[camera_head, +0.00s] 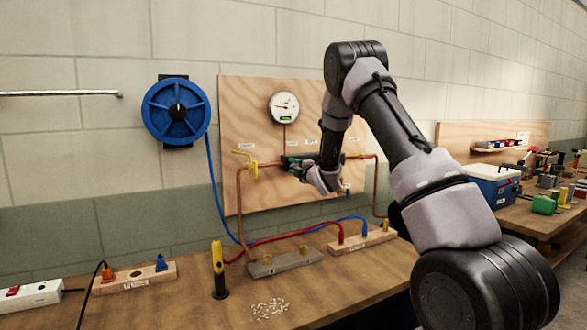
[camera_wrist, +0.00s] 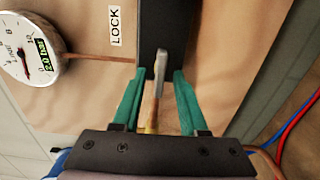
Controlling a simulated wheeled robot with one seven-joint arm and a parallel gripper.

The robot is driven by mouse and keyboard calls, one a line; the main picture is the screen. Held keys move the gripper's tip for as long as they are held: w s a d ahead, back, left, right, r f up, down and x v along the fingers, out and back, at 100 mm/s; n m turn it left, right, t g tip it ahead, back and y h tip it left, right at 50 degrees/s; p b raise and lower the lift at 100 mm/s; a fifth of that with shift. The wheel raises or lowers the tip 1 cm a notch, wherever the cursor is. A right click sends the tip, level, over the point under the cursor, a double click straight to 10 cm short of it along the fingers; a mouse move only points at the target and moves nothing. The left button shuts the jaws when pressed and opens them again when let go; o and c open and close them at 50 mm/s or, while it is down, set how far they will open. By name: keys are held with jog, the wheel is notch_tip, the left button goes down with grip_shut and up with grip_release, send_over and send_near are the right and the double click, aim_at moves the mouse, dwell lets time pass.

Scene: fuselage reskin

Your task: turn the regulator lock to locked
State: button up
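The regulator (camera_wrist: 168,22) is a dark block on the plywood board, with a LOCK label (camera_wrist: 116,26) beside it in the wrist view. A grey metal lever (camera_wrist: 161,66), which appears to be the regulator lock, stands out from the block. My gripper (camera_wrist: 158,76) has green fingers, one on each side of the lever, with a visible gap on both sides. It is open and not closed on the lever. In the head view my gripper (camera_head: 290,162) is at the board, and my arm and hand hide much of the regulator.
A round gauge (camera_head: 283,107) sits above the regulator, and it also shows in the wrist view (camera_wrist: 30,50). A yellow valve handle (camera_head: 254,169) is left on the copper pipe. Red and blue hoses cross the bench (camera_head: 185,295) below. A blue hose reel (camera_head: 176,111) hangs on the wall.

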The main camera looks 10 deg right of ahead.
jog(key=v, duration=1)
jog(key=shift+s, duration=0.4)
jog(key=shift+d, duration=0.1)
jog(key=s+d+r+m+g+h, duration=0.3)
jog(key=s+d+r+m+h, duration=0.3)
jog(key=s+r+m, duration=0.6)
jog(key=s+a+r+m+g+y, duration=0.1)
jog(key=s+m+g, duration=0.2)
jog(key=s+m, duration=0.4)
jog(key=s+a+r+m+g+y, duration=0.1)
jog(key=s+m+g, duration=0.3)
jog(key=s, duration=1.9)
jog(key=m, duration=0.2)
jog(key=shift+m, duration=0.4)
